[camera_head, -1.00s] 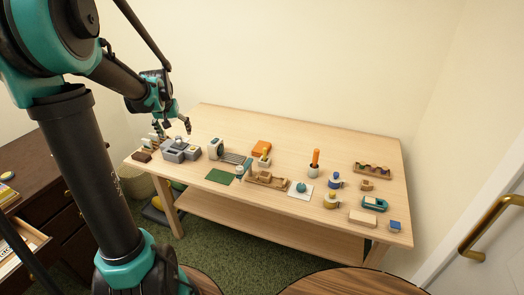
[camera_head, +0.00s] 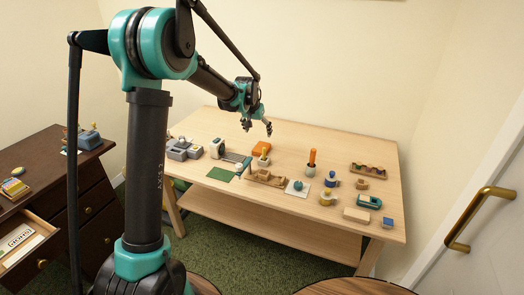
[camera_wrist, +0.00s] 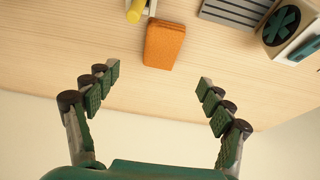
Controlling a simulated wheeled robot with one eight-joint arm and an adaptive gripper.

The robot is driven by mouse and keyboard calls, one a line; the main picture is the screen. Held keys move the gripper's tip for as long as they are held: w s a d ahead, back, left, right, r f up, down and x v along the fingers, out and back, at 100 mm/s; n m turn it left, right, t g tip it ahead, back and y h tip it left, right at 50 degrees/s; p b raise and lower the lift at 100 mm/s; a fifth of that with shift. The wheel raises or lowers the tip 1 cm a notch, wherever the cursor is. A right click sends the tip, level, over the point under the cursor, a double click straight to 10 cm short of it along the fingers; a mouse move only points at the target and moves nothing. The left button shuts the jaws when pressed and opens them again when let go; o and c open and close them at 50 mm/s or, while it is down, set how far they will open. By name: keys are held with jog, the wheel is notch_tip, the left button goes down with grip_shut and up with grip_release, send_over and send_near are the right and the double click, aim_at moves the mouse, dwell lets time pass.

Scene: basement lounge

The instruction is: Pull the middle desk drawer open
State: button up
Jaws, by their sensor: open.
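The dark brown desk (camera_head: 60,150) stands at the left in the head view, cut off by the frame edge. One of its drawers (camera_head: 40,236) stands pulled out at the lower left, with a printed white card inside and a brass knob on its front. To its right, the desk front shows shut drawers with round knobs (camera_head: 88,210). My arm partly covers this side. My gripper (camera_head: 258,126) is well away from the desk, above the light wooden table. In the wrist view, my gripper (camera_wrist: 158,82) has its fingers spread and nothing between them.
The light wooden table (camera_head: 345,143) carries several small objects, including an orange block (camera_head: 261,148) and an orange-handled tool (camera_head: 312,157). A white door with a brass handle (camera_head: 470,220) is at the right. Green carpet (camera_head: 225,250) lies below. Round brown tops show at the bottom edge.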

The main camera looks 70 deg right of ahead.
aim_at(261, 147)
jog(key=x, duration=1.1)
jog(key=shift+w+d+f, duration=0.15)
jog(key=shift+w+d, duration=0.05)
jog(key=shift+d, duration=0.05)
jog(key=shift+f, duration=0.15)
jog(key=shift+f, duration=0.25)
jog(key=c, duration=1.3)
jog(key=shift+c, duration=0.2)
jog(key=shift+r, duration=0.1)
notch_tip(261, 147, up, 20)
jog(key=shift+r, duration=0.2)
